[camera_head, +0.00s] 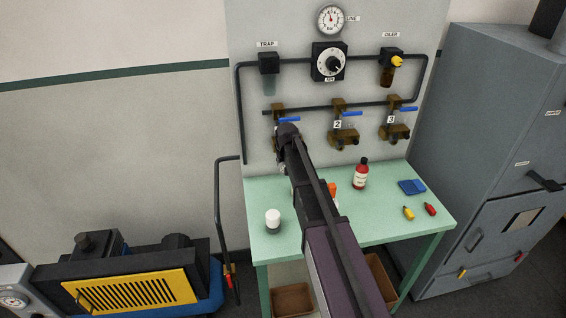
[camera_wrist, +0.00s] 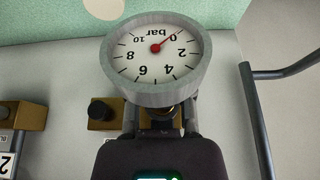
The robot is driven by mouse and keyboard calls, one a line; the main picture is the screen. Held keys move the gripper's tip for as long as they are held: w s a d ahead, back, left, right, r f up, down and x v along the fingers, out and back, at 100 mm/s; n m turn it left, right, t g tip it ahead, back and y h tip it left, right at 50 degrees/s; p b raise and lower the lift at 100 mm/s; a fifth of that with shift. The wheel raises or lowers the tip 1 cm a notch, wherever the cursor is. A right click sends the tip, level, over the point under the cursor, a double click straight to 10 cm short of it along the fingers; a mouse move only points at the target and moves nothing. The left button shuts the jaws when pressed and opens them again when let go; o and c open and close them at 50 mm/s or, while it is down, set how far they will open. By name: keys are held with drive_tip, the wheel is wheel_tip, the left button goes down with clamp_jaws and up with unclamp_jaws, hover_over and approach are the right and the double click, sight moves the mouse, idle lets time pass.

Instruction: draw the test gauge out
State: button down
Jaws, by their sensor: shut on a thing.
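The test gauge (camera_wrist: 155,62) is a round dial in a grey metal case. It appears upside down in the wrist view, with its red needle near 0 bar. My gripper (camera_wrist: 160,122) is shut on it just below the dial, around its stem. Brass parts of the leftmost outlet show behind the gauge, one with a dark round fitting (camera_wrist: 103,110). I cannot tell whether the stem is still seated in the outlet. In the head view my gripper (camera_head: 287,138) is at the leftmost outlet, below its blue lever (camera_head: 289,119), and the gauge is hidden.
Outlets 2 (camera_head: 345,137) and 3 (camera_head: 395,131) are to the right on the panel. A dark pipe (camera_wrist: 258,120) runs beside the gripper.

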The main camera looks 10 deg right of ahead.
drive_tip(key=shift+s, duration=1.7)
